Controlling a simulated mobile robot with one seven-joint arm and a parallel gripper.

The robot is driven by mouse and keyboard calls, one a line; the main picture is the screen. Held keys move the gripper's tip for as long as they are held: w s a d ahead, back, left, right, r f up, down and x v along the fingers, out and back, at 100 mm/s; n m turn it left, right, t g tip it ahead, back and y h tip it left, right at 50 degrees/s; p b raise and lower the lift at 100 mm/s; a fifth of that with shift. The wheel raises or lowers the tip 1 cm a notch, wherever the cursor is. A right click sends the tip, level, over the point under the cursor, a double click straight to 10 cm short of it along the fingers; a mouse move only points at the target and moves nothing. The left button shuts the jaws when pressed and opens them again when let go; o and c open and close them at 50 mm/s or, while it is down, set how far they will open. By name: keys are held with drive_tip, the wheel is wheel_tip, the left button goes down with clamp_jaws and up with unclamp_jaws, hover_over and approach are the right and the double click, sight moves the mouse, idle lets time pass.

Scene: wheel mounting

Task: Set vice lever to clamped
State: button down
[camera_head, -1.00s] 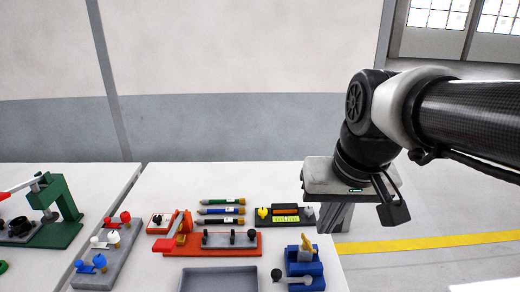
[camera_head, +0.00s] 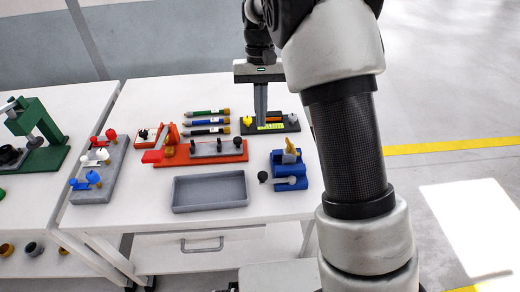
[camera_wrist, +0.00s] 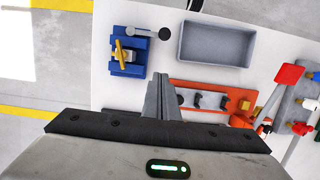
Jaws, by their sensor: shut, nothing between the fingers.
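A blue vice-like block (camera_head: 301,172) stands at the right front of the white table, right of a grey tray. It has a yellow part (camera_head: 289,148) on top and a grey lever (camera_head: 284,181) at its front, with a black knob (camera_head: 263,177) to the left. The block (camera_wrist: 131,70), its yellow part and the lever also show in the wrist view. My gripper (camera_head: 261,122) is shut and empty, pointing down behind the block near a black holder. In the wrist view its fingers (camera_wrist: 161,82) are together, apart from the block.
An orange fixture (camera_head: 240,155) with a red paddle (camera_head: 153,156) lies left of the block. The grey tray (camera_head: 209,207) is in front of it. The black holder (camera_head: 288,126) and several pens lie behind. A green press (camera_head: 58,157) stands far left. My arm fills the right side.

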drive_tip(key=shift+w+a+f, duration=0.2)
drive_tip(key=shift+w+f, duration=0.05)
drive_tip(key=shift+f, duration=0.35)
drive_tip(key=s+f+b, duration=0.1)
drive_tip(key=s+f, duration=0.1)
drive_tip(key=f, duration=0.1)
drive_tip(key=s+f, duration=0.1)
drive_tip(key=f, duration=0.2)
drive_tip(key=s+f+b, duration=0.1)
drive_tip(key=s+f, duration=0.1)
drive_tip(key=f, duration=0.1)
drive_tip(key=shift+s+f+b, duration=0.35)
drive_tip(key=shift+s, duration=0.45)
